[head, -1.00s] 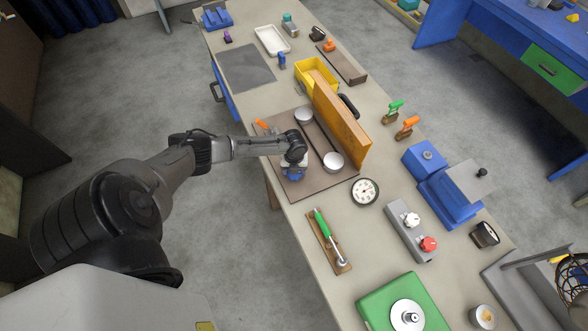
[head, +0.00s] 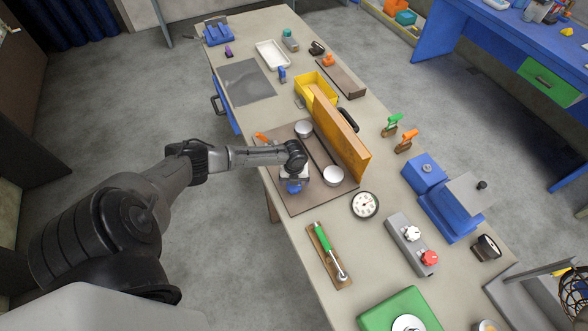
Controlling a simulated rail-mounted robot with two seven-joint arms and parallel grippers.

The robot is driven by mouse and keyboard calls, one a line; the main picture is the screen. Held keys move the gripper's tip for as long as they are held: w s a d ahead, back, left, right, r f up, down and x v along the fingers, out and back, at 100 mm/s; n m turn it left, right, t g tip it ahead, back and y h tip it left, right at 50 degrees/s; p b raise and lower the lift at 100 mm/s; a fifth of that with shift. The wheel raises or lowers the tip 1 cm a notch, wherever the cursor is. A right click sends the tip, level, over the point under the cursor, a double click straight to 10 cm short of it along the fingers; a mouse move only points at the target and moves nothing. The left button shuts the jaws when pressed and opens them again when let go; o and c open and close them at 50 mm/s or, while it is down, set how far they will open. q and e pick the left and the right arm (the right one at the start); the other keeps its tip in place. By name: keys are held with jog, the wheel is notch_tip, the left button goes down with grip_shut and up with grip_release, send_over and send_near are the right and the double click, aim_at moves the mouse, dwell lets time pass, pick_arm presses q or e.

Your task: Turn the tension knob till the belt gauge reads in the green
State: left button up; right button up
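A brown base board (head: 315,201) holds two pale metal pulleys, a far one (head: 303,129) and a near one (head: 333,176), with a dark belt strip between them. A blue knob-like part (head: 295,188) sits at the board's left edge. My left gripper (head: 294,178) is over this blue part, pointing down. Its fingers are hidden by the wrist, so I cannot tell whether they grip it. A round white gauge (head: 365,205) lies right of the board. Its needle and any green band are too small to read. My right gripper is not in view.
An orange-brown upright panel (head: 341,136) stands along the board's right side. A green-handled tool (head: 328,250) lies on a wooden strip in front. A grey box with white and red knobs (head: 410,242) and a blue machine (head: 445,205) stand to the right.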

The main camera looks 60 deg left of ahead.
pick_arm(q)
notch_tip(320, 180, up, 12)
dwell(0.4)
dwell(0.7)
